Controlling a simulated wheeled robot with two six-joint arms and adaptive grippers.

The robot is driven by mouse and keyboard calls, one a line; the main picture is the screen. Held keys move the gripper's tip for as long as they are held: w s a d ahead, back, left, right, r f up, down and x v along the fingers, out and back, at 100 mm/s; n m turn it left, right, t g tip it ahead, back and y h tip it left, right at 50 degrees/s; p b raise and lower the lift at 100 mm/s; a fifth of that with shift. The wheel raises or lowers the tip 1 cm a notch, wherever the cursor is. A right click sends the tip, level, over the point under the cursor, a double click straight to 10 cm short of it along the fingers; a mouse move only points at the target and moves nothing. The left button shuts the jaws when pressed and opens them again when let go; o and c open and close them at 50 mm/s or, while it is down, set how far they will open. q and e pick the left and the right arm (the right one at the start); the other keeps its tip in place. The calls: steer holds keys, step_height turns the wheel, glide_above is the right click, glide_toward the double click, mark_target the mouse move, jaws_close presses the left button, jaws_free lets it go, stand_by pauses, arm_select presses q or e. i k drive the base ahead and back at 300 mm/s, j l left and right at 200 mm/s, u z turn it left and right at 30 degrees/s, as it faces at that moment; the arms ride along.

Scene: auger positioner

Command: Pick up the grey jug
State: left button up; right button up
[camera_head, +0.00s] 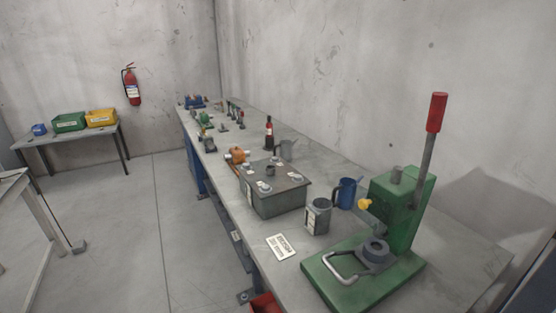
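A grey jug (318,217) with a pale label and a dark handle stands upright on the long workbench (458,244), between the grey box and the green press. Neither of my grippers shows in the head view.
A blue jug (347,192) stands just behind the grey jug. A green press (400,215) with a red-tipped lever is to the right. A grey box (272,190) is to the left, and a label plate (281,247) lies in front. Floor (165,215) left of the bench is clear.

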mark_target(286, 146)
steer(key=i+j+u, duration=0.5)
steer(key=i+j, duration=0.3)
steer(key=j, duration=0.15)
steer(key=i+j+u, duration=0.45)
steer(key=i+j, duration=0.2)
steer(key=i, duration=0.3)
steer(key=i+j+z, duration=0.1)
steer(key=i+z, duration=0.3)
steer(key=i+j+z, duration=0.2)
steer(key=i+z, duration=0.25)
steer(key=i+j+z, duration=0.4)
steer(key=k+l, duration=0.05)
steer(key=l, duration=0.05)
